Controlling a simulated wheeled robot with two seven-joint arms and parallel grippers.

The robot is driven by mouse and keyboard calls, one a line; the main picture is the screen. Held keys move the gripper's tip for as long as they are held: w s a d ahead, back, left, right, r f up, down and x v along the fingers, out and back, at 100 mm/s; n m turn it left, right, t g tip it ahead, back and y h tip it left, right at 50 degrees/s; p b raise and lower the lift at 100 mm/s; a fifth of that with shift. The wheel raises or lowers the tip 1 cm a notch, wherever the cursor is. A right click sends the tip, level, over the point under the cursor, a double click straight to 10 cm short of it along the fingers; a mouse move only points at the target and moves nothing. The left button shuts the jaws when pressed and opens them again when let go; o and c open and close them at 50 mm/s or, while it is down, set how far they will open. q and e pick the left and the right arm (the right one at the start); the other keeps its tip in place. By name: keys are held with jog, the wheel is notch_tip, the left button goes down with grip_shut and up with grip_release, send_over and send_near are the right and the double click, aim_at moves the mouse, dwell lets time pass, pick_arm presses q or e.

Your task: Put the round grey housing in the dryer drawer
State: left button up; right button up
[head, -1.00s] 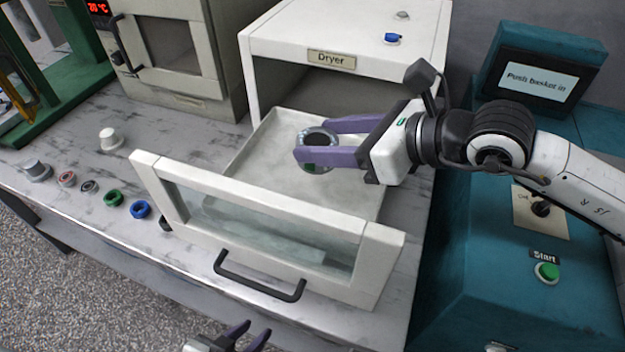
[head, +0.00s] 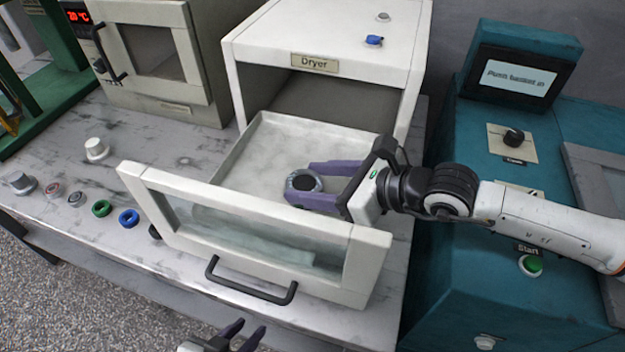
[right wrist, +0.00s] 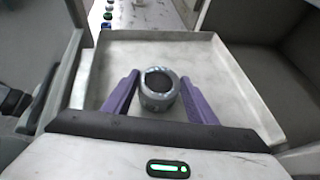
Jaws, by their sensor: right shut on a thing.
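The round grey housing (head: 304,182) is a short ring-like cylinder with a dark opening. It is upright between the purple fingers of my right gripper (head: 306,184), which is shut on it, over the floor of the open dryer drawer (head: 262,150). In the right wrist view the housing (right wrist: 159,95) stands between the fingertips, inside the drawer walls (right wrist: 100,75). I cannot tell whether its underside touches the drawer floor. My left gripper (head: 246,332) is open and empty at the bottom edge of the head view, in front of the bench.
The drawer has a glass front with a black handle (head: 250,288). The dryer body (head: 325,42) stands behind it. Several small rings and caps, including a blue ring (head: 129,218), lie on the bench to the left. A teal machine (head: 470,270) stands to the right.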

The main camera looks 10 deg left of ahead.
jog(key=o, duration=1.4)
jog(key=shift+c, duration=0.2)
jog(key=b+v, duration=0.1)
jog(key=v, duration=1.1)
